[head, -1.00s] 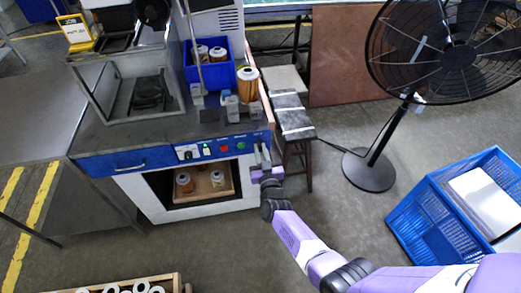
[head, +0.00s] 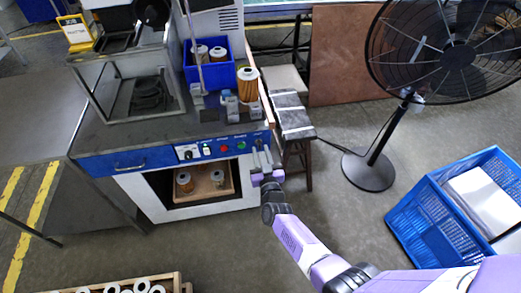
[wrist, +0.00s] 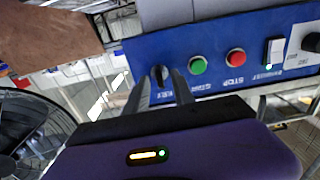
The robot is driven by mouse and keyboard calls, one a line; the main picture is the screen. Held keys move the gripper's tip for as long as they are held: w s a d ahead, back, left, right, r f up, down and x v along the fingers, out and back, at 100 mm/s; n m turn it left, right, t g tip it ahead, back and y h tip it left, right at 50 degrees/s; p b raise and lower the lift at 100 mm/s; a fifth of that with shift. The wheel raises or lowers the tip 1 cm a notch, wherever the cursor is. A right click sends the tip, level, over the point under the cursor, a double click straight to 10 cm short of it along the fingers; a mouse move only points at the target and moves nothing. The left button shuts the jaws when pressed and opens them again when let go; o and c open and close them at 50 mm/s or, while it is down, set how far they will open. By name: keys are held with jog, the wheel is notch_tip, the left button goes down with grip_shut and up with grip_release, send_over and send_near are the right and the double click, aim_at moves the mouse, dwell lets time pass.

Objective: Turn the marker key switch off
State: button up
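The marker key switch (wrist: 160,75) is a small dark knob on the blue control panel (wrist: 222,30), at the panel's left end in the wrist view. In the head view the key switch (head: 259,142) sits at the panel's right end, just beyond my fingertips. My gripper (wrist: 158,84) is open, with one finger to either side of the knob in the picture. A gap shows between the knob and each finger. Whether the fingertips reach past the knob's face cannot be told. In the head view my gripper (head: 262,160) is in front of the panel.
Beside the key switch are a green button (wrist: 198,65), a red button (wrist: 236,58), a white rocker switch (wrist: 274,50) and a black knob (wrist: 311,42). A stool (head: 291,118) stands right of the bench. Open floor lies between my arm and the fan (head: 369,169).

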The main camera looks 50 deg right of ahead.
jog(key=p+v, duration=0.1)
jog(key=v, duration=0.5)
jog(key=shift+s, duration=0.25)
jog(key=shift+a, duration=0.1)
